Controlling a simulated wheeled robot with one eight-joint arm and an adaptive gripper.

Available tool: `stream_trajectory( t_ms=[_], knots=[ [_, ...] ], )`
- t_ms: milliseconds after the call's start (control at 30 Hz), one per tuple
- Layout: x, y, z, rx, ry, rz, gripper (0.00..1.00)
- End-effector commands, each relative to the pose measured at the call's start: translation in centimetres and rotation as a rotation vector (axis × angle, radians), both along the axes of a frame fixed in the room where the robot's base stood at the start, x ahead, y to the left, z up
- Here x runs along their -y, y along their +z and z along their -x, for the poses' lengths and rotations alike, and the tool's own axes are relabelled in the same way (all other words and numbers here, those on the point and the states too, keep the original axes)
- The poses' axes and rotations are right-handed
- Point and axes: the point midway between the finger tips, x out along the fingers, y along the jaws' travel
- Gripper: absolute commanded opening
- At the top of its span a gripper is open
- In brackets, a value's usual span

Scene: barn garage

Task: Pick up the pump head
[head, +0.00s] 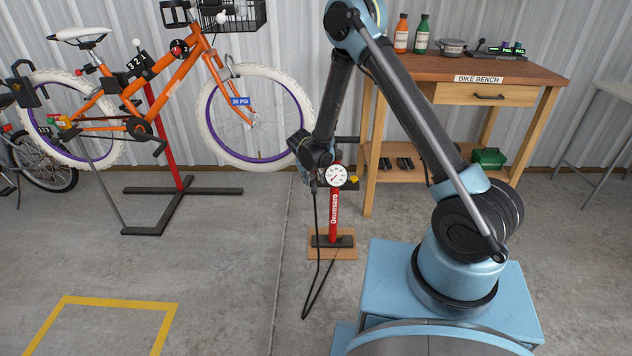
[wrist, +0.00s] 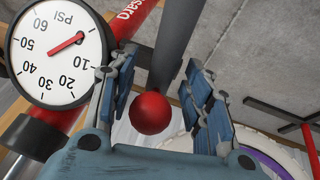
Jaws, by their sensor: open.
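The red floor pump (head: 334,215) stands upright on a wooden board. Its round white gauge (head: 336,176) faces the head camera. My gripper (head: 317,180) is just left of the gauge, pointing down. In the wrist view my gripper (wrist: 161,62) is open. A red ball (wrist: 150,113) on the end of a dark rod (wrist: 184,40) shows between the fingers. No grip on it is visible. I cannot tell whether this is the pump head. The gauge (wrist: 57,51) is large and upside down at left there. The black hose (head: 317,240) hangs in a loop below my gripper.
An orange bike (head: 165,85) with white tyres hangs in a stand (head: 172,165) at left. The wooden bench (head: 460,68) stands right behind the pump, carrying bottles and a pot. A yellow floor outline (head: 120,302) lies at front left. Concrete floor between is clear.

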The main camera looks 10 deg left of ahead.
Motion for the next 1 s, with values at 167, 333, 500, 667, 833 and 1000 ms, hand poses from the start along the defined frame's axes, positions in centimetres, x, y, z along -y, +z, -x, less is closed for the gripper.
stream_trajectory(
  t_ms=[167, 333, 500, 667, 833, 1000],
  knots=[
    [0.08, -0.59, -0.28, 0.000, 0.000, 0.000, 0.45],
    [0.07, -0.59, -0.27, 0.000, 0.000, 0.000, 0.45],
    [0.07, -0.57, -0.26, 0.000, 0.000, 0.000, 0.09],
    [0.13, -0.54, -0.28, 0.000, 0.000, 0.001, 0.00],
    [0.19, -0.52, -0.30, 0.001, -0.002, 0.001, 0.00],
    [0.26, 0.27, -0.33, 0.001, -0.002, 0.002, 0.00]
  ],
)
